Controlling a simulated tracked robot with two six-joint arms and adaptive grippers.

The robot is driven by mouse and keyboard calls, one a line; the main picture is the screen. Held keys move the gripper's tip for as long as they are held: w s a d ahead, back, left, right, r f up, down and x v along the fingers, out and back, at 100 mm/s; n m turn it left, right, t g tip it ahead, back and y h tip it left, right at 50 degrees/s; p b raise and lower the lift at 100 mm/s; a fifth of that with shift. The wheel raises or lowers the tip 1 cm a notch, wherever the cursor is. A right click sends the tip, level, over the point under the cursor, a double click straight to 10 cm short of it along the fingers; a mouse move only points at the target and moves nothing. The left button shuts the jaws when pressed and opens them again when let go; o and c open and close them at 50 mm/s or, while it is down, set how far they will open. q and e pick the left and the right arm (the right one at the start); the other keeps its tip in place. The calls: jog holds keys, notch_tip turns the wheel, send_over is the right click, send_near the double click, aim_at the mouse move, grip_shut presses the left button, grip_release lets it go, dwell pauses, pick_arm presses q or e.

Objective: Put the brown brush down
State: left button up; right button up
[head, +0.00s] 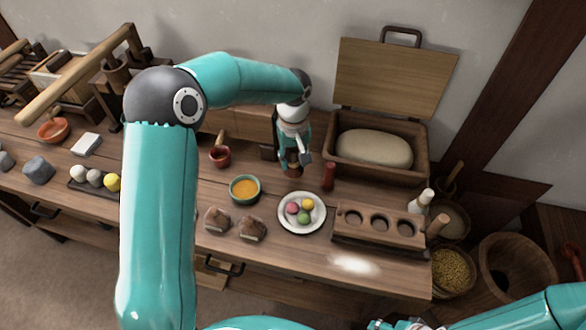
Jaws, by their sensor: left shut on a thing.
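My left gripper (296,160) is shut on a small brown thing, which I take to be the brown brush (288,168). It is over the back part of the wooden table (330,272), left of the open dough box. The gripper fingers hide part of the brush, and I cannot tell whether it touches the table top. My right arm comes in at the lower right, but its fingers do not show.
Near the gripper are a red shaker (328,176), a plate (301,224) with coloured balls, an orange-filled bowl (244,188) and a dark red cup (219,156). Two brown lumps (252,228) lie in front. The open dough box (418,160) and holed rack (390,240) stand right.

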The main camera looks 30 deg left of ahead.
aim_at(294, 169)
pick_arm(q)
jog(key=shift+f, duration=2.2)
jog(key=o, duration=1.1)
jog(key=shift+r, duration=0.1)
notch_tip(294, 169, up, 12)
jog(key=shift+f, duration=0.1)
